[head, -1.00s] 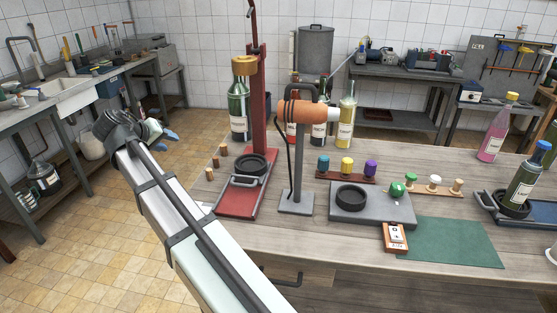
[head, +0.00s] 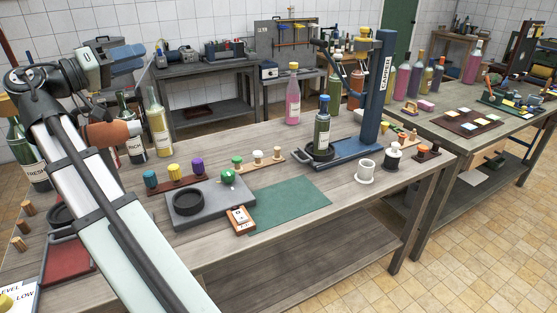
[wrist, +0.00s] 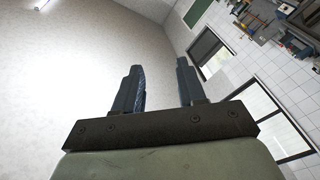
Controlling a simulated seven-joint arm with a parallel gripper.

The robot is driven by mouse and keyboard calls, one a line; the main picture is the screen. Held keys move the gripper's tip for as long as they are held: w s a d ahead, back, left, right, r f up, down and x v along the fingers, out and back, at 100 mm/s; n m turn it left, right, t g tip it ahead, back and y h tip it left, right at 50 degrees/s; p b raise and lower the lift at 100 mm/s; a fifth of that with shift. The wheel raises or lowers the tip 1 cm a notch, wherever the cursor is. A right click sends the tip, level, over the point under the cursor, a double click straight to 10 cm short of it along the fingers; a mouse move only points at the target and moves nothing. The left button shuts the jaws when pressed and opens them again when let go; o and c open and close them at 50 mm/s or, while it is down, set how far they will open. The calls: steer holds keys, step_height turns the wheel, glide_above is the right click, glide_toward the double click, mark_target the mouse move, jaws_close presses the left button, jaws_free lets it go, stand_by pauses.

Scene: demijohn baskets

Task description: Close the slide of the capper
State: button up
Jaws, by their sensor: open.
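The blue capper (head: 376,100) stands upright at the right part of the near bench, its column lettered CAPPER. My gripper (wrist: 161,88) is open and empty in the wrist view, against wall and ceiling. In the head view it is raised at upper left, far from the capper, its fingertips unclear.
A grey plate with a black ring (head: 187,204), a green mat (head: 290,206), a row of coloured stoppers (head: 174,177) and a pink bottle (head: 293,95) are on the bench left of the capper. A white cup (head: 366,170) stands in front of it. The green mat is bare.

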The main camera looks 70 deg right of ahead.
steer(key=s+d+f+n+g+y, duration=0.1)
steer(key=s+d+f+n, duration=0.25)
steer(key=s+f, duration=0.35)
steer(key=s+d+f+n+y, duration=0.1)
steer(key=s+d+f+n, duration=0.25)
steer(key=s+f, duration=0.35)
steer(key=s+d+f+n+t, duration=0.1)
steer(key=s+d+f, duration=0.2)
steer(key=d+f, duration=0.3)
steer(key=s+d+f+t, duration=0.1)
steer(key=s+d+f, duration=0.2)
steer(key=f, duration=0.9)
steer(key=s+d+f+n+t, duration=0.1)
steer(key=s+d+f, duration=0.2)
steer(key=d+f, duration=0.6)
steer(key=shift+s+f+n, duration=0.1)
steer(key=shift+f+n, duration=0.2)
steer(key=x, duration=1.3)
steer(key=shift+d+f, duration=0.25)
steer(key=shift+d, duration=0.1)
jaws_close()
